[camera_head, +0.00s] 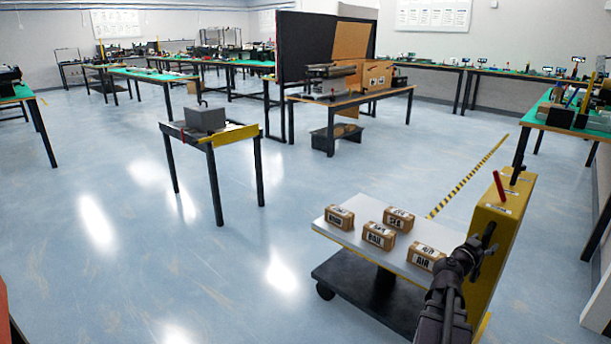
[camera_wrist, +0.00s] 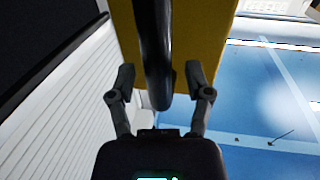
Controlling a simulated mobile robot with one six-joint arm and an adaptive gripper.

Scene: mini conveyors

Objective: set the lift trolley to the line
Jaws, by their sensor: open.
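The lift trolley has a white top plate (camera_head: 335,228), a dark lower base (camera_head: 350,290) on castors and a yellow upright column (camera_head: 497,225) with a red lever (camera_head: 499,187) on top. It stands at the near end of the yellow-and-black striped floor line (camera_head: 466,178). My gripper (camera_head: 484,250) is at the column's near side. In the wrist view my gripper (camera_wrist: 160,82) is open, its fingers on either side of a black handle bar (camera_wrist: 155,45) in front of the yellow panel (camera_wrist: 200,30). Whether the fingers touch the bar cannot be told.
Several labelled cartons (camera_head: 379,236) sit on the plate. A small table (camera_head: 235,135) with a grey box (camera_head: 205,118) stands left of the line. A green-topped bench (camera_head: 570,122) stands at right. Open floor (camera_head: 200,260) lies left of the trolley.

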